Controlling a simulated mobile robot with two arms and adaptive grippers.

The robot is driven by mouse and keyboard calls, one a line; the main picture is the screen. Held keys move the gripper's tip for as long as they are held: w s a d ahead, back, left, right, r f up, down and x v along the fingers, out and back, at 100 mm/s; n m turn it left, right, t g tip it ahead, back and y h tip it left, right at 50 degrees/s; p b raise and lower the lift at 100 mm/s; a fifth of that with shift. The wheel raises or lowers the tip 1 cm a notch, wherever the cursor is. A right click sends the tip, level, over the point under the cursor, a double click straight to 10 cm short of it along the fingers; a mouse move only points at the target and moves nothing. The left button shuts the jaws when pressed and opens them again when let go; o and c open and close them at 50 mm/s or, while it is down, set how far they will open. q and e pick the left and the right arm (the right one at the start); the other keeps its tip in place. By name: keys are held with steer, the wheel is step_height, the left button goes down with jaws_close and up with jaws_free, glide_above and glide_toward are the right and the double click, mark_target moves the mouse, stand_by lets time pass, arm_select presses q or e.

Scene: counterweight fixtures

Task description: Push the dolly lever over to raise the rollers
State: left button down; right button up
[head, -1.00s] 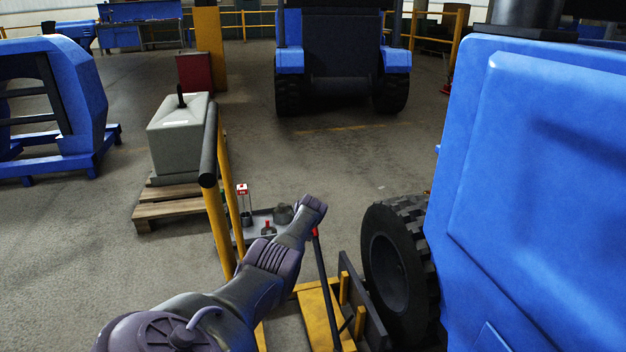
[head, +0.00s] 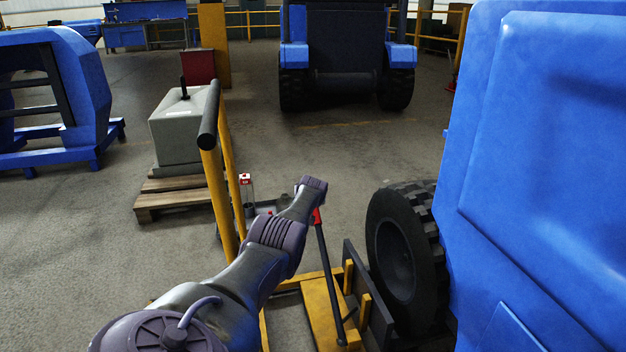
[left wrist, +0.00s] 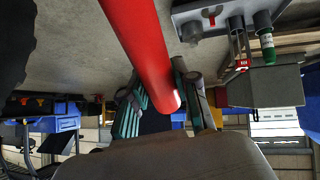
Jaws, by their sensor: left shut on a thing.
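The dolly lever (head: 328,270) is a dark bar with a red grip, leaning slightly left and rising from the yellow dolly (head: 318,315) in the head view. My left arm reaches to its top end, and my gripper's fingers are largely hidden there. In the left wrist view the red lever grip (left wrist: 142,50) runs down to between the fingers of my left gripper (left wrist: 165,95), which is shut on it. The dolly's plate stands beside the black tyre (head: 400,245) of the blue machine. The rollers cannot be made out. My right gripper is not in view.
A yellow post with a black handlebar (head: 209,115) stands left of my arm. A grey weight block (head: 180,130) sits on a wooden pallet (head: 170,196). The blue machine (head: 550,180) fills the right side. Open floor lies behind the lever.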

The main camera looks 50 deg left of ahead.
arm_select(q)
steer(key=c, duration=1.1)
jaws_free()
steer(key=shift+w, duration=0.1)
steer(key=shift+c, duration=0.2)
steer(key=o, duration=0.3)
steer(key=shift+f, duration=0.25)
steer(key=shift+a+r, duration=0.1)
steer(key=shift+r, duration=0.1)
step_height(320, 180, up, 10)
steer(key=shift+f, duration=0.1)
